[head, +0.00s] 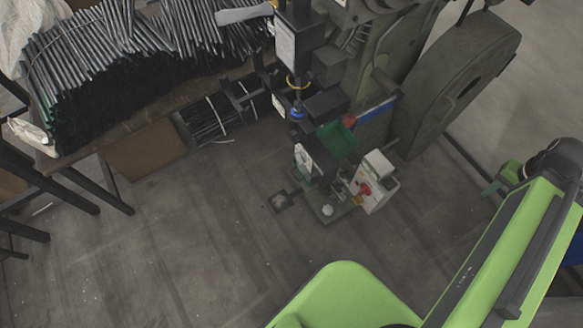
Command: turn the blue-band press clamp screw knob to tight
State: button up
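The press (350,70) stands at the top centre, with a dark grey-green frame and a large wheel at its right. A small red knob-like part (348,121) sits at the band's left end, above a green part. A pale round knob-like part (327,210) is low on the base plate. I cannot tell which of these, if either, is the clamp screw knob, or how it is set. My gripper is not in view. My own green body parts fill the lower right.
A grey box with a red switch (376,178) stands by the press base. A table (150,122) piled with dark rods is at the upper left, with a cardboard box (143,150) beneath. The large wheel (455,85) is at the right. The floor in front (190,245) is clear.

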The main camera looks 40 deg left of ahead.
aim_at(294, 137)
jog(key=z, duration=0.15)
jog(key=k, duration=0.35)
jog(key=u, duration=3.05)
jog(key=k, duration=0.1)
jog(key=u, duration=1)
jog(key=k, duration=0.75)
jog(key=z, duration=3.25)
jog(key=i, duration=0.1)
jog(key=u, duration=1.45)
